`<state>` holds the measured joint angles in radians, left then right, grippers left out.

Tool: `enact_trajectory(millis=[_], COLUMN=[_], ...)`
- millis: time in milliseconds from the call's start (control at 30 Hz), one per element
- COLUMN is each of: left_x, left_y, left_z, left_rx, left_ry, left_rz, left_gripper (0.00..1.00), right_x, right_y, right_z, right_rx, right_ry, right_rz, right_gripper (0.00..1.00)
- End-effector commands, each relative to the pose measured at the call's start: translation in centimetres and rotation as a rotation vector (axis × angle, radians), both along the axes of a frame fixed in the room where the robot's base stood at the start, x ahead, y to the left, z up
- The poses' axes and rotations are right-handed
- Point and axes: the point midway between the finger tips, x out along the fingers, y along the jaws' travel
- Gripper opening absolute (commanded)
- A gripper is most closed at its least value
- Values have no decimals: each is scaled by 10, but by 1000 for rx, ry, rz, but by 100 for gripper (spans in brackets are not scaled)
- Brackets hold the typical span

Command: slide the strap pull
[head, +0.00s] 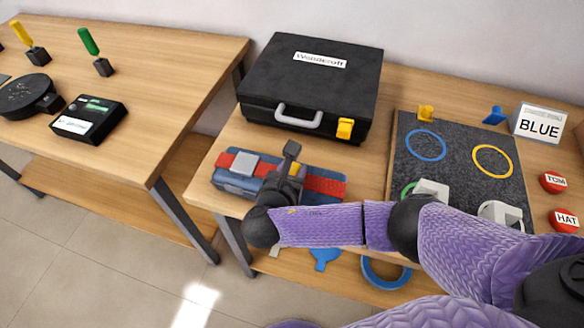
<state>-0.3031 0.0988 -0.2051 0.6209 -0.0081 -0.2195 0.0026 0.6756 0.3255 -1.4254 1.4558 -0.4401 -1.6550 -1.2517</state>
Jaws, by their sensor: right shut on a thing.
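A low blue case with a red strap (325,186) along its top lies near the front left edge of the right table. A light grey block (243,163) sits on the strap towards its left end. My right gripper (286,176), dark grey, is down over the middle of the strap, right of the grey block. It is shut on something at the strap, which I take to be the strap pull. The gripper and wrist hide that part, so the pull itself does not show clearly. My left gripper is not in view.
A black hard case (310,85) with a grey handle and a yellow latch stands behind the strap. A dark mesh pad (455,150) with coloured rings lies to the right. A BLUE sign (539,121) and red buttons (553,182) are at far right. A gap separates the left table (140,70).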

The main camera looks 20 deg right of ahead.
Motion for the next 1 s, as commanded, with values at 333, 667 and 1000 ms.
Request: enact_trajectory(millis=[333, 667, 1000], left_x=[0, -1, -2], left_y=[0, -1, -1], left_z=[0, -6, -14], left_rx=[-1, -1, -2], left_ry=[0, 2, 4], left_rz=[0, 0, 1], left_gripper=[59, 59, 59], right_x=[0, 7, 26], right_y=[0, 11, 38], right_z=[-1, -3, -1], right_rx=[0, 1, 1], right_ry=[1, -1, 1], right_rz=[0, 1, 1], right_gripper=[0, 0, 0])
